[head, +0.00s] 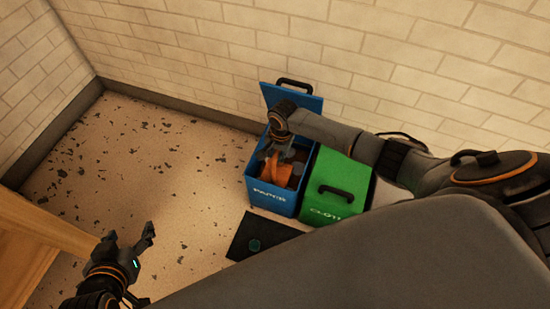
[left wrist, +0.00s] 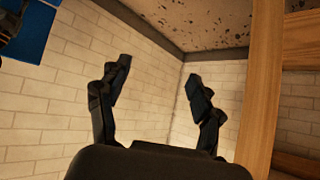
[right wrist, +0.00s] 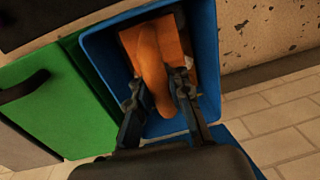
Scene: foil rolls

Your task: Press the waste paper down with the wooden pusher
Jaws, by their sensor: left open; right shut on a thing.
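The orange-brown wooden pusher (right wrist: 150,50) has a flat plate and a rounded handle. My right gripper (right wrist: 158,98) is shut on the handle. In the head view the pusher (head: 267,168) is inside the open blue bin marked PAPER (head: 270,199), under my right gripper (head: 275,150). A small pale scrap, perhaps waste paper (right wrist: 188,62), shows beside the plate in the right wrist view. Brownish contents show in the bin; most are hidden by the pusher and gripper. My left gripper (head: 130,247) is open and empty, away from the bin.
The blue lid (head: 293,100) stands raised against the brick wall. A closed green bin (head: 337,185) stands right beside the blue one. A dark mat (head: 258,238) lies in front. A wooden frame (head: 35,235) is at left. Dark flakes litter the otherwise open floor.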

